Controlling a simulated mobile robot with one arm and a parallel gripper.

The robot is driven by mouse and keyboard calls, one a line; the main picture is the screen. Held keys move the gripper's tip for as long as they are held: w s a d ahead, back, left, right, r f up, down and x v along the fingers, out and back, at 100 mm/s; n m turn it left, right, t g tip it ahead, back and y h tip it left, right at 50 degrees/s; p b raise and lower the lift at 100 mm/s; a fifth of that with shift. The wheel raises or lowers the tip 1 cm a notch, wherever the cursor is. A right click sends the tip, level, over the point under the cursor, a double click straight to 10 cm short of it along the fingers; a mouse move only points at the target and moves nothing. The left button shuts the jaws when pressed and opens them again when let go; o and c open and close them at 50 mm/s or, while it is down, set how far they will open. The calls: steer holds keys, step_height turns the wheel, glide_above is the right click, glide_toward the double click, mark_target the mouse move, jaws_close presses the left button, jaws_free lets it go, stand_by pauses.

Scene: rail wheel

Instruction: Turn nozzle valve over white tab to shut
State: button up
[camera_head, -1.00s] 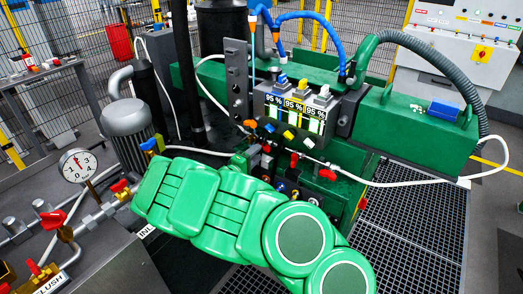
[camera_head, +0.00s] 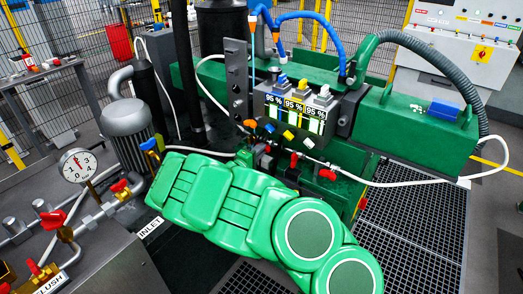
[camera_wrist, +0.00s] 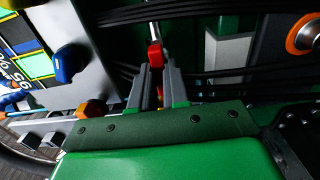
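The spray unit's display panel (camera_head: 295,112) shows three "95 %" readouts. Below it in the head view are a blue tab (camera_head: 269,127), a yellow tab (camera_head: 288,134) and a white tab (camera_head: 308,142). Red levers (camera_head: 294,159) and (camera_head: 327,174) sit lower, near the white tab. My gripper (camera_wrist: 155,72) points at a red lever (camera_wrist: 155,54) on a metal stem in the wrist view. Its grey fingers are apart, with the lever at or just beyond the tips; contact is unclear. Which valve this is cannot be told.
A blue knob (camera_wrist: 70,63) and an orange knob (camera_wrist: 95,108) lie left of my fingers in the wrist view. Black cables (camera_wrist: 230,88) run close behind. A white hose (camera_head: 400,184) loops across the right. A gauge (camera_head: 77,165) and red-handled pipes stand at left.

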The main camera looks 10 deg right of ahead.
jaws_close()
steer(key=m, duration=0.4)
steer(key=shift+m, duration=0.3)
steer(key=shift+f, duration=0.1)
steer(key=m, duration=0.4)
steer(key=shift+m, duration=0.3)
